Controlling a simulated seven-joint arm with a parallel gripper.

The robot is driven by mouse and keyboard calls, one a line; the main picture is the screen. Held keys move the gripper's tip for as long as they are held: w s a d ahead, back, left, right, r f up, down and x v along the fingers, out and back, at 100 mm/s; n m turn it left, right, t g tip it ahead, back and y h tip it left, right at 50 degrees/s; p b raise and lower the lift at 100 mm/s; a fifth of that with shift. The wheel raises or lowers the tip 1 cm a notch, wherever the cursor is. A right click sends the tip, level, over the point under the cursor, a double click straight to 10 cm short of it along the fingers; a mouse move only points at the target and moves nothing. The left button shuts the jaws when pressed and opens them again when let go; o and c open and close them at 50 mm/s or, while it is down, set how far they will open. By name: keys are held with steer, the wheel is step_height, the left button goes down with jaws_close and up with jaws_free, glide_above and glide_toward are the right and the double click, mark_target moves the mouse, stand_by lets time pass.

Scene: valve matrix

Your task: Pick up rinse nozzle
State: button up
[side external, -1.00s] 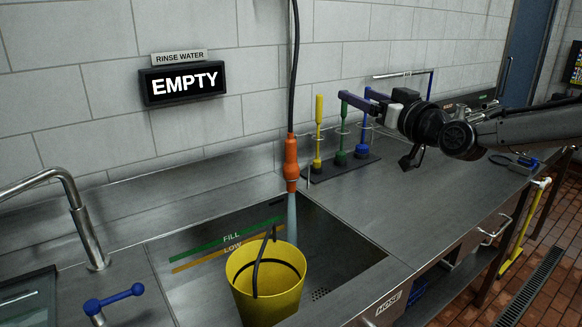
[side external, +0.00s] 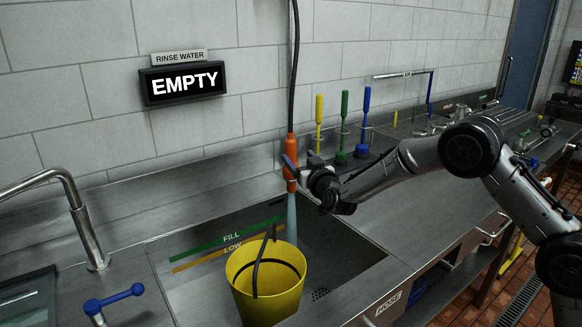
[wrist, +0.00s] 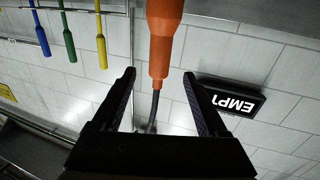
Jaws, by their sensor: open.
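The orange rinse nozzle (side external: 291,155) hangs upright on a dark hose above the sink, with a pale stream below its tip. My gripper (side external: 287,168) is at the nozzle in the side view, and one finger overlaps its lower part there. In the wrist view the nozzle (wrist: 160,45) lies between the directions of my two open fingers (wrist: 160,82), with a gap on each side. I cannot tell how deep the nozzle sits between them. The hose (wrist: 153,110) runs on from the nozzle toward the gripper body in that view.
A yellow bucket (side external: 265,300) stands in the sink (side external: 345,255) under the nozzle. Yellow, green and blue brushes (side external: 343,120) stand in a rack behind my arm. An "EMPTY" sign (side external: 184,82) is on the wall. A curved faucet (side external: 80,225) is at left.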

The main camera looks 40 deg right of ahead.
mark_target(293, 149)
steer(key=shift+x, duration=3.75)
steer(key=shift+r, duration=0.15)
steer(key=shift+c, duration=0.2)
jaws_close()
